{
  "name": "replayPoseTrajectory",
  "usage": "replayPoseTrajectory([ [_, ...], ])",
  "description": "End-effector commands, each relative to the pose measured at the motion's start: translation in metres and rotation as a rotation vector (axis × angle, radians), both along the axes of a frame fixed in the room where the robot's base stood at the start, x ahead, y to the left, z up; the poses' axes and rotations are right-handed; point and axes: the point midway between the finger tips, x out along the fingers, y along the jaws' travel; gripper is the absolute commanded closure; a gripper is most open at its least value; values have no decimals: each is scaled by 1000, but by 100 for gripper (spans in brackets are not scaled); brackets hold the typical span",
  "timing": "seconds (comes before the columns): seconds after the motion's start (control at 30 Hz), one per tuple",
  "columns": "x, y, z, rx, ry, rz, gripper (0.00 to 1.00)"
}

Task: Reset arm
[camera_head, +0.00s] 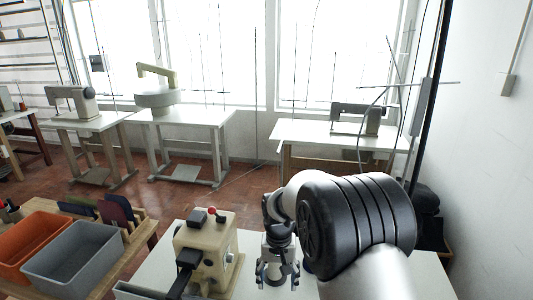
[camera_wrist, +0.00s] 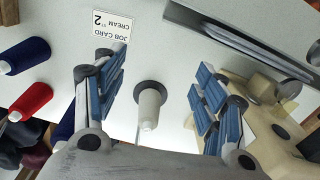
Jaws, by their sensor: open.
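My gripper (camera_head: 278,276) is open over the white table, just right of the cream buttonhole machine (camera_head: 207,250) in the head view. In the wrist view my gripper (camera_wrist: 158,80) shows its two blue-padded fingers spread wide. A white thread spool (camera_wrist: 149,108) with a dark round base appears in the gap between them. No pad touches it in this view, and I cannot tell how far below the fingers it is. My arm hides much of the table at the right in the head view.
A job card (camera_wrist: 112,33) reading "2 CREAM" lies near blue (camera_wrist: 25,55) and red (camera_wrist: 31,101) spools. Orange (camera_head: 32,240) and grey (camera_head: 72,262) bins stand at left. Sewing tables (camera_head: 185,118) line the back wall. Red-brown floor between is mostly open.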

Motion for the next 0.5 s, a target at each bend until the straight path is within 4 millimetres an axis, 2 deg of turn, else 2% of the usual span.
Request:
replayPoseTrajectory([
  [0.1, -8, -8, 27, 5, -25, 2, 35],
  [0.27, -22, -19, 60, 10, -54, 6, 35],
  [0.5, -58, -40, 117, 17, -114, 15, 35],
])
